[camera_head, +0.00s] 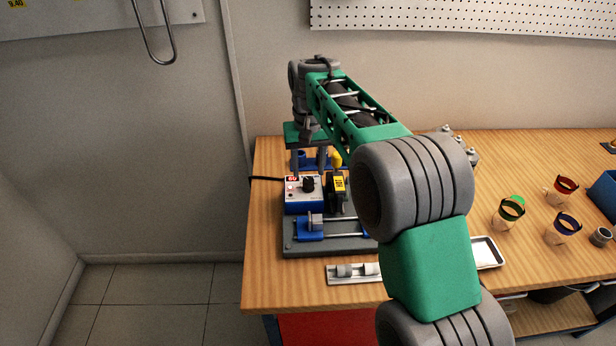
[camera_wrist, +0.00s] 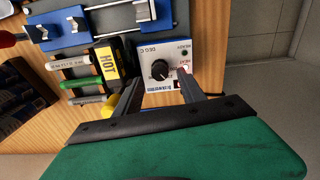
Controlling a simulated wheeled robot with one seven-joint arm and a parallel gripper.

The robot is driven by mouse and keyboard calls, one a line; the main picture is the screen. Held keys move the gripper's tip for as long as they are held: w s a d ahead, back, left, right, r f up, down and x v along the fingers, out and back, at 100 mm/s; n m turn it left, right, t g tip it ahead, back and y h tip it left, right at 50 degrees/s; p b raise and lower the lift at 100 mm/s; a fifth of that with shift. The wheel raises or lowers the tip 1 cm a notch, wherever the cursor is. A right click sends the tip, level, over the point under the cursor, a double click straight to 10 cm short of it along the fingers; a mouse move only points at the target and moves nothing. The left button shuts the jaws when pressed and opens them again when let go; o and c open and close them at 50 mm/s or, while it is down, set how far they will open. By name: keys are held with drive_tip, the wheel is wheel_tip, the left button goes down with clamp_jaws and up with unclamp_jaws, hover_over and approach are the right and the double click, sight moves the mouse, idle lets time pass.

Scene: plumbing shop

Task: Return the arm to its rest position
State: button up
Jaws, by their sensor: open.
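My green and grey arm stretches from the lower right of the head view to above the bench's left end. My gripper (camera_head: 309,168) points down over a heating station (camera_head: 304,197), a blue and white box with a black dial. In the wrist view my gripper (camera_wrist: 158,76) is open, with its two dark fingers apart and nothing between them. The box's dial face (camera_wrist: 163,68) shows beyond and between the fingers. A black block with a yellow HOT label (camera_wrist: 107,62) is left of the fingers there. Whether a finger touches the box is unclear.
The wooden bench (camera_head: 273,290) carries a blue-jawed slide fixture (camera_head: 312,230), a white holder (camera_head: 341,274) with grey fittings, and a tray (camera_head: 486,251) partly behind my arm. Several ringed cups (camera_head: 508,215) and a blue bin (camera_head: 604,193) stand at right. Floor at left is clear.

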wheel_tip(320, 180, up, 4)
drive_tip(key=shift+r, duration=0.1)
drive_tip(key=shift+s, duration=0.1)
